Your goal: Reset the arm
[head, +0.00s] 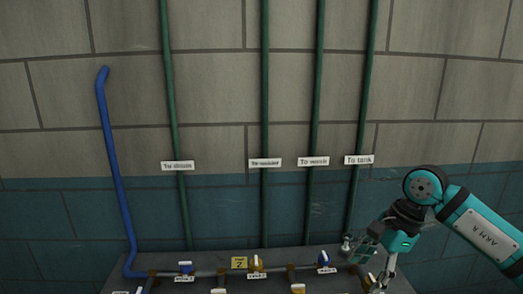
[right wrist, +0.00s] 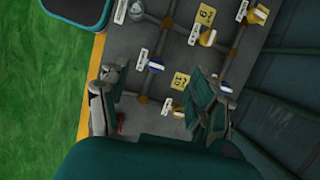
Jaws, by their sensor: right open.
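My right arm (head: 482,227), teal and black, comes in from the right in the head view. My right gripper (head: 376,262) hangs at its end over the right end of the grey pipe bench (head: 218,258). In the right wrist view the gripper (right wrist: 160,88) shows its two fingers wide apart with nothing held between them. The bench top with its pipes and valves lies beyond the fingers. A blue-handled valve (right wrist: 156,67) shows between the fingertips; I cannot tell how far below them it is. My left gripper is not in view.
Blue-handled valves (head: 185,268) and yellow ones (head: 256,264) sit along the bench pipes. Several green pipes (head: 265,90) and a blue pipe (head: 115,170) climb the block wall (head: 210,60). Green floor (right wrist: 40,110) lies beside the bench's yellow edge (right wrist: 92,75).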

